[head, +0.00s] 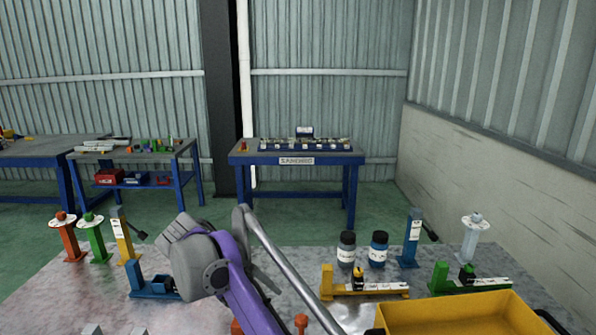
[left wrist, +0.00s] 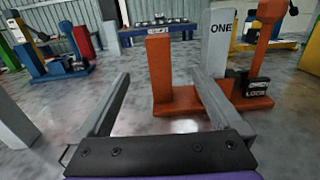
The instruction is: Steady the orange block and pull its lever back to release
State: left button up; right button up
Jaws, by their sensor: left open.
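The orange block (left wrist: 178,103) stands on the metal table in the left wrist view. It has an upright orange post on its left and an orange lever (left wrist: 264,38) standing on its right, beside a dark part with a white label reading LOCK. My left gripper (left wrist: 160,76) is open, with nothing between its fingers. Its right finger overlaps the block's base in the picture; I cannot tell whether they touch. In the head view my purple arm hides most of the block; only small orange parts (head: 301,321) show at the bottom edge. My right gripper is not in view.
A grey post marked ONE (left wrist: 219,42) stands behind the block. A blue block (head: 152,288) and a yellow block (head: 365,290) are on the table. A yellow bin (head: 455,312) is at the front right. Bottles and coloured posts line the table's back.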

pick_arm(q)
jog(key=s, duration=0.7)
jog(key=s+a, duration=0.1)
jog(key=s, duration=0.2)
jog(key=shift+s, duration=0.4)
